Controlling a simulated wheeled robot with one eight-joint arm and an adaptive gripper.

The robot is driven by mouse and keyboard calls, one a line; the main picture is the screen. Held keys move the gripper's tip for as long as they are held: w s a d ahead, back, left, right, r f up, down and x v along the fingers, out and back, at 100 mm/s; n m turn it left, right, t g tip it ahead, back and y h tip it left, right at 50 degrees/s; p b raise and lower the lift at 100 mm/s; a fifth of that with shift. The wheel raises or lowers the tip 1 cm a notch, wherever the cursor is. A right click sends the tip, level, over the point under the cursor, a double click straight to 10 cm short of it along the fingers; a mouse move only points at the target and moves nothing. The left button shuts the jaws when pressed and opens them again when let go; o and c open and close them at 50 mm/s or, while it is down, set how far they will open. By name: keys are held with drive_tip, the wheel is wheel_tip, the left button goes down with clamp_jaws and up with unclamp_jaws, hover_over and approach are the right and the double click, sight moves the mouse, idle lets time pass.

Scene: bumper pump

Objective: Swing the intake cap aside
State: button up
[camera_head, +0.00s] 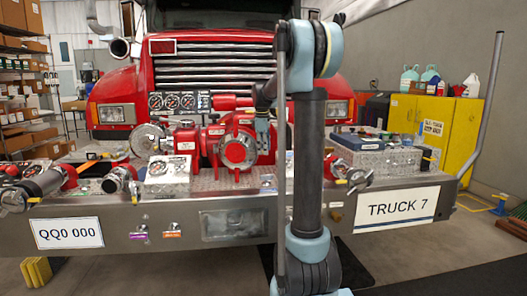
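A fire-truck pump sits on the front bumper, with a red body (212,146) and a large round red-and-silver disc (238,150) facing me. A round silver cap (147,140) stands left of the pump. I cannot tell for sure which of these is the intake cap. My gripper (263,132) hangs at the end of my dark and pale-blue arm, at the right edge of the large disc. It points down. Its fingertips are small and partly lost against the pump, so contact and opening cannot be made out.
The bumper (150,222) carries gauges (172,101), a silver hose fitting (16,198), a gauge box (167,172) and a right-hand valve (357,178). A tread-plate box (385,158) stands right of my arm. A yellow cabinet (437,125) is behind. Open floor lies in front.

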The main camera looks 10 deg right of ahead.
drive_tip(key=shift+f, duration=0.35)
drive_tip(key=shift+c, duration=0.6)
clamp_jaws()
drive_tip(key=shift+d, duration=0.1)
